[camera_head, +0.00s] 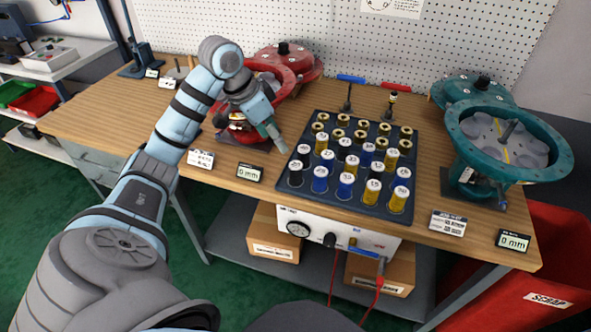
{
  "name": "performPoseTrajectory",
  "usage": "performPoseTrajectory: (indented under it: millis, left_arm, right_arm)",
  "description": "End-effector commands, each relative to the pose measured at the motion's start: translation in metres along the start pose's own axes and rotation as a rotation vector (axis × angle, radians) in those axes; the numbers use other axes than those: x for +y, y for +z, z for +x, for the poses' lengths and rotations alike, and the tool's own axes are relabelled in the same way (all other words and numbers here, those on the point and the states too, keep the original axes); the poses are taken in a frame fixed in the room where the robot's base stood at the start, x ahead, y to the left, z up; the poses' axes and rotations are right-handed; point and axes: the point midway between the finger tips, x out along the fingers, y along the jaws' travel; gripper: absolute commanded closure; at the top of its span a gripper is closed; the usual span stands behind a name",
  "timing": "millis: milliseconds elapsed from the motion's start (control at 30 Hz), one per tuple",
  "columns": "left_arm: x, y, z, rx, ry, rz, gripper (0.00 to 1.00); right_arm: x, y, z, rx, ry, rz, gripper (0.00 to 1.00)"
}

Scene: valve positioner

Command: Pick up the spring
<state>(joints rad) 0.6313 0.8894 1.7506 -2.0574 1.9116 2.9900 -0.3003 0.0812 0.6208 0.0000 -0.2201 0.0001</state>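A dark tray (340,207) on the workbench holds rows of small numbered cylinders, which look like the springs. Some are blue, such as one at the front (345,186), some yellow, such as one at the front right (398,200), and some black (295,174). Brass-coloured ring-topped pieces (365,124) stand in the back rows. My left gripper (277,140) points down beside the tray's left edge, in front of the red housing. Its fingers are seen edge-on, so their opening is unclear; nothing is visible in them. My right gripper is not in view.
A red valve housing (290,62) stands behind my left gripper. A teal round housing (548,170) stands at the right. Small displays (249,172) and two upright tools (391,103) are on the bench (120,118). A red scrap bin (565,240) is at the lower right.

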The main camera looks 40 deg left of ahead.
Motion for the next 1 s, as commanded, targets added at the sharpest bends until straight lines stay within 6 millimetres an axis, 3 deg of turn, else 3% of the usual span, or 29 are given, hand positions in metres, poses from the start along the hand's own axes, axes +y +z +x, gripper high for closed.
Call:
performPoseTrajectory:
  millis: [67, 233, 633, 900, 1000]
  left_arm:
    - [0.0, 0.004, 0.021, -0.011, -0.001, -0.015, 0.47]
    - [0.001, 0.004, 0.066, -0.012, 0.003, -0.011, 0.47]
    - [0.005, 0.002, 0.133, -0.009, 0.003, -0.008, 0.47]
    - [0.005, 0.001, 0.14, -0.008, 0.0, -0.006, 0.47]
    - [0.005, 0.001, 0.14, -0.008, 0.0, -0.007, 0.64]
  right_arm:
    - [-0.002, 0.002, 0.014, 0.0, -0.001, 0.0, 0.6]
    - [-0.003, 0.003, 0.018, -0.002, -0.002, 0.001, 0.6]
    - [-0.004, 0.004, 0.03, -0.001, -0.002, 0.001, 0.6]
    - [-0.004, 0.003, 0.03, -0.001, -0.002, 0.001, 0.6]
    - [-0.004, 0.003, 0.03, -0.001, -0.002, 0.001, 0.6]
